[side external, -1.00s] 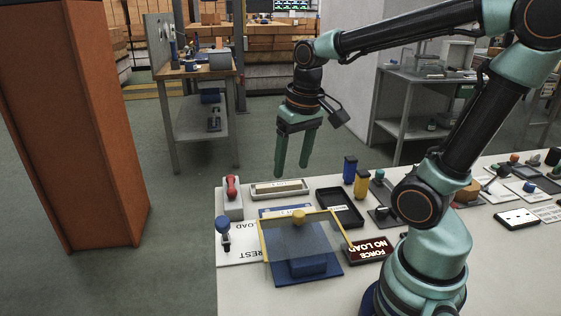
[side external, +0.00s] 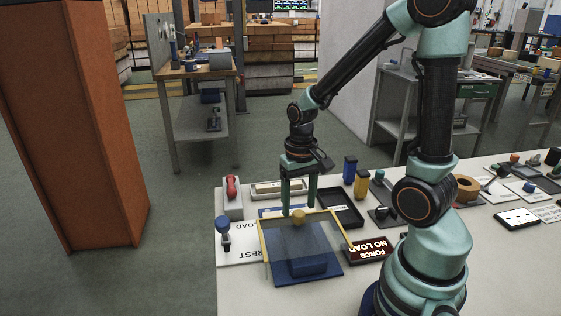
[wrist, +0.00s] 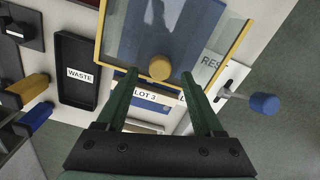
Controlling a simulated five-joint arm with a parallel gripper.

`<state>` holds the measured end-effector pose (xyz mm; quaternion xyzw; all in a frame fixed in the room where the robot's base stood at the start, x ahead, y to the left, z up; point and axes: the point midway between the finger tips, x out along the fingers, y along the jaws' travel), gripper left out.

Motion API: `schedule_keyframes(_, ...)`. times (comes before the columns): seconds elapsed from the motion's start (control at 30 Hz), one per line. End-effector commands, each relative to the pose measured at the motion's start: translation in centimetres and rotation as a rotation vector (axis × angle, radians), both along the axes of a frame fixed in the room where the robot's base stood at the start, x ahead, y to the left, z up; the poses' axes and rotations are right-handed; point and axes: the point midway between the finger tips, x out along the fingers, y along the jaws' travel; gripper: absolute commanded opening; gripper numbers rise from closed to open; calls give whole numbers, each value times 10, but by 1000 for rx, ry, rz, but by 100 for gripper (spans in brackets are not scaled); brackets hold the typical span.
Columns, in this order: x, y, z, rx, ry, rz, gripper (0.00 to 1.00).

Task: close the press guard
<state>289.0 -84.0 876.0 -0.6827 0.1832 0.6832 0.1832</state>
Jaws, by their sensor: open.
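The press guard (side external: 282,236) is a clear panel in a yellow frame, tilted up over a blue base plate (side external: 325,267) with a blue block on it. A round yellow knob (side external: 299,216) sits on the guard's upper edge. My gripper (side external: 299,212) is open, its two green fingers pointing down around or just behind the knob. In the wrist view the guard (wrist: 205,35) fills the top, and the knob (wrist: 160,67) shows between the fingertips of my gripper (wrist: 160,73). I cannot tell whether the fingers touch the knob.
A dark waste tray (side external: 340,208) lies right of the gripper, with blue and yellow blocks (side external: 361,184) behind it. A red-handled lever (side external: 232,189) and a blue-knobbed lever (side external: 223,228) stand left. A "FORCE NO LOAD" display (side external: 369,250) sits right of the guard.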

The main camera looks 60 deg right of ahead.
Motion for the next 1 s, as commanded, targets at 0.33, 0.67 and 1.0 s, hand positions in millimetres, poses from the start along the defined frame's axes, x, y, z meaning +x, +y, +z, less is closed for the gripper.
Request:
schedule_keyframes(0.33,0,0,-18,0,0,0,69)
schedule_keyframes(0.67,0,0,-18,-1,-1,0,11)
schedule_keyframes(1.0,0,0,-18,-1,-1,0,0)
